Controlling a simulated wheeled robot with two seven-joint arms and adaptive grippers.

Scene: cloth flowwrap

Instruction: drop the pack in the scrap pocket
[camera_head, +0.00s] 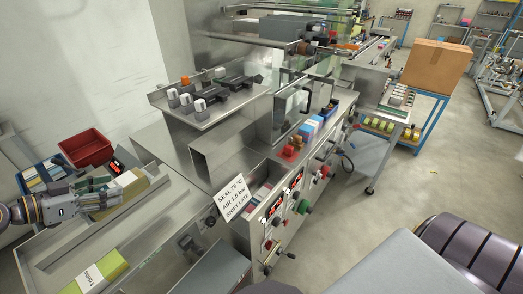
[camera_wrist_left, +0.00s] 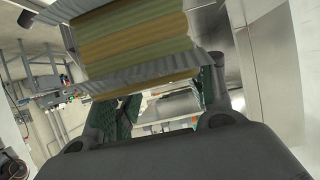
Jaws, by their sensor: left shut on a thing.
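My left gripper (camera_head: 112,192) reaches in from the left and is shut on a yellow-green pack (camera_head: 131,184) with a pale band. The pack is held at the left end of the steel machine, above its trough. In the left wrist view the pack (camera_wrist_left: 130,38) fills the upper middle, striped yellow and green, beyond the green-padded fingers (camera_wrist_left: 165,100). A red open bin (camera_head: 87,148) stands just behind the gripper. I cannot tell which container is the scrap pocket. My right gripper is not in view.
A blue bin (camera_head: 40,178) with several packs stands left of the red bin. Another green-yellow pack (camera_head: 97,274) with a white label lies at the front left. A raised steel shelf (camera_head: 205,108) with dark fittings stands to the right, beside a sign (camera_head: 234,198) and control knobs.

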